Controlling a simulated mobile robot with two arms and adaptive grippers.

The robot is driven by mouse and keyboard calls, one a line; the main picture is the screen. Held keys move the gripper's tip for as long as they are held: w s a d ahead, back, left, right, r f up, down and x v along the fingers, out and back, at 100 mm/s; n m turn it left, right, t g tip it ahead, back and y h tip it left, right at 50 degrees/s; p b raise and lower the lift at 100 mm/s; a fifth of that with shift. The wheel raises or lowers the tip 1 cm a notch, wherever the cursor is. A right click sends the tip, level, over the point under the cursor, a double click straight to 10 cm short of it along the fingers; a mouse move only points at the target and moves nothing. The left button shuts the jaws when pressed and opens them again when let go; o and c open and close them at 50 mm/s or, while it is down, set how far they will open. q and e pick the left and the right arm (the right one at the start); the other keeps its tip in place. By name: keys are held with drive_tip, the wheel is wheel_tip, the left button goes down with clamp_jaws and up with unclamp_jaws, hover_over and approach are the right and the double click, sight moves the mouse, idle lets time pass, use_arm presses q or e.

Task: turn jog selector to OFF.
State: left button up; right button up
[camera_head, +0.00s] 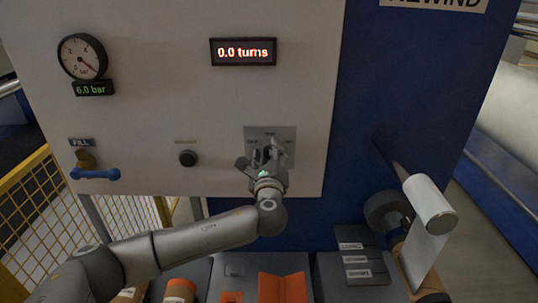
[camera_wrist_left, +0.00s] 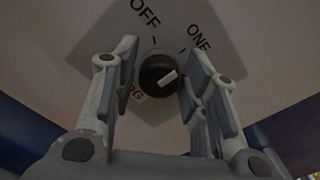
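The jog selector is a round black knob (camera_wrist_left: 158,74) with a white bar, on a grey plate. In the left wrist view, OFF stands at the plate's upper left, ONE at the upper right, and a label ending in G is partly hidden at lower left. The bar slants from lower left to upper right; I cannot tell which end points. My left gripper (camera_wrist_left: 160,58) is open, its fingers on either side of the knob with gaps showing. In the head view the left gripper (camera_head: 264,158) covers the knob in front of the plate (camera_head: 285,133). My right gripper is not in view.
A black round button (camera_head: 188,158) is left of the plate. A blue-handled valve (camera_head: 95,174) and a pressure gauge (camera_head: 82,57) are farther left. A display (camera_head: 243,52) above reads 0.0 turns. A white roller (camera_head: 429,204) protrudes at right; grey and orange blocks lie below.

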use_arm(q)
drive_tip(key=c, duration=0.6)
drive_tip(key=shift+o, duration=0.2)
drive_tip(key=shift+f, duration=0.1)
drive_tip(key=shift+f+n+b, duration=0.2)
drive_tip(key=shift+n+b, duration=0.4)
drive_tip(key=shift+b, duration=0.4)
drive_tip(key=n+b, duration=0.3)
drive_tip(key=shift+f+b, duration=0.15)
drive_tip(key=shift+b, duration=0.2)
drive_tip(key=n+b, duration=0.3)
drive_tip(key=n, duration=0.1)
drive_tip(key=shift+n+b, duration=1.1)
drive_tip(key=shift+n, duration=0.7)
drive_tip(key=o, duration=1)
drive_tip(key=shift+a+r, duration=0.1)
drive_tip(key=shift+r, duration=0.1)
